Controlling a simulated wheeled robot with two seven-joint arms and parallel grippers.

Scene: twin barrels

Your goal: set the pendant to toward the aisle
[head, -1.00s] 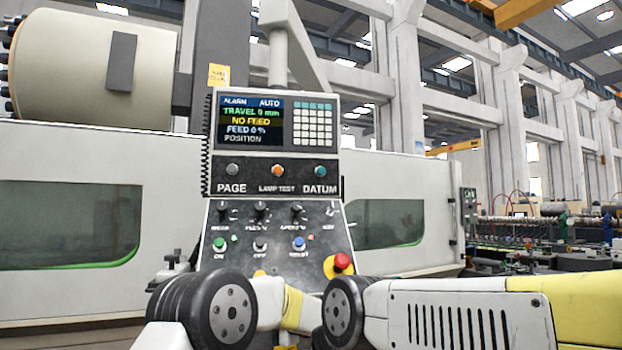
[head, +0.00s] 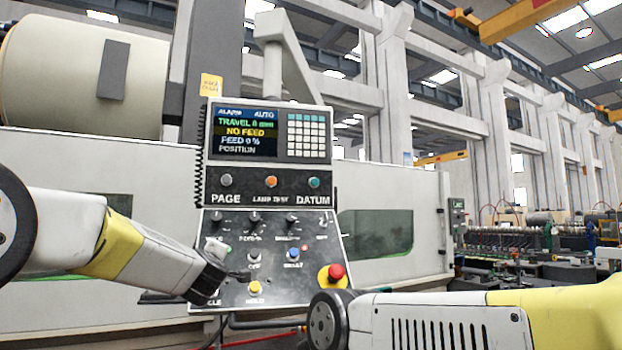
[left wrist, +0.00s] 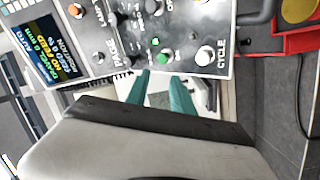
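The pendant (head: 268,176) is a grey and black control box with a lit screen (head: 247,133). It hangs from a pale overhead arm (head: 285,52), and its face points roughly at me. My left gripper (head: 240,275) is at the lower left of its button panel, hiding some buttons there. In the left wrist view the pendant (left wrist: 98,62) fills the top. There the teal fingers of the left gripper (left wrist: 161,78) are apart, close to the panel's edge, with nothing clearly between them. Contact cannot be told. My right arm shows at lower right, but its gripper is out of view.
A red emergency stop knob (head: 335,272) sits at the panel's lower right. A long pale machine enclosure (head: 70,190) stands behind the pendant, with a large barrel (head: 55,65) at upper left. The aisle side at right holds machinery (head: 530,240) farther off.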

